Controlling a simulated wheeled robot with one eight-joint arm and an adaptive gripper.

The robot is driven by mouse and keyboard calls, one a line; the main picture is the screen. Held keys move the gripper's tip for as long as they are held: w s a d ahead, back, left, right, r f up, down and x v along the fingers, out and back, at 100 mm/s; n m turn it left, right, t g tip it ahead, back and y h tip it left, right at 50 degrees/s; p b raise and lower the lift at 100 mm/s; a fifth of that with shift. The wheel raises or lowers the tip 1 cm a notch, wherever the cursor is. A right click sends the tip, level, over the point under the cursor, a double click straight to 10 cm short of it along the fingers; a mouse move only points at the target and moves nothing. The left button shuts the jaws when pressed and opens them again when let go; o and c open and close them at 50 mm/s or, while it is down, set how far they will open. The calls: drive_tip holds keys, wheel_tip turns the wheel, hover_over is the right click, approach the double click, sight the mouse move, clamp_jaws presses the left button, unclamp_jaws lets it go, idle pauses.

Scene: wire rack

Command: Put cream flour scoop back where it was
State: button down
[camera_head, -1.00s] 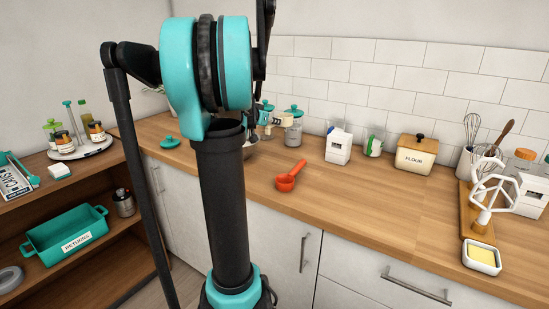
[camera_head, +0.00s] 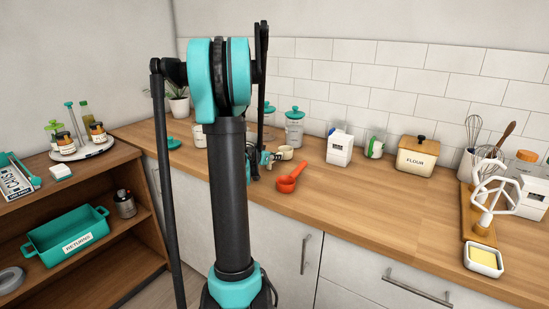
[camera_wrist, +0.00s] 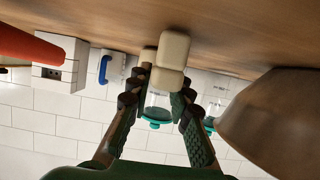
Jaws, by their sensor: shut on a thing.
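The cream scoop (camera_head: 286,152) is just above or on the counter, behind the red scoop; I cannot tell whether it touches the wood. My gripper (camera_head: 268,158) is beside it, partly hidden by my arm. In the wrist view, my gripper (camera_wrist: 162,92) is shut on the cream scoop (camera_wrist: 173,48), whose blocky cream part sits between and beyond the fingertips. The wooden counter (camera_head: 370,195) fills the top of this tilted, upside-down view.
The red scoop (camera_head: 290,178) lies close in front. Teal-lidded glass jars, including one jar (camera_head: 294,128), stand behind. A white box (camera_head: 340,146) and flour bin (camera_head: 417,157) stand to the right. A loose teal lid (camera_head: 173,142) lies left. Counter between red scoop and mixer is clear.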

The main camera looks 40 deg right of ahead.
drive_tip(key=shift+f, duration=0.1)
drive_tip(key=c, duration=1.4)
unclamp_jaws()
drive_tip(key=v, duration=1.2)
drive_tip(key=s+a+f+n+y, duration=0.4)
drive_tip(key=s+a+f+n, duration=0.1)
drive_tip(key=a, duration=0.7)
drive_tip(key=s+a+f+n+y, duration=0.4)
drive_tip(key=a+f+n, duration=0.1)
drive_tip(key=a, duration=0.8)
drive_tip(key=s+a+f+n+y, duration=0.4)
drive_tip(key=s+a+f, duration=0.1)
drive_tip(key=a, duration=0.7)
drive_tip(key=shift+s+a+f+n+t+y, duration=0.3)
drive_tip(key=shift+s+a+f+n+y, duration=0.1)
drive_tip(key=shift+f, duration=0.3)
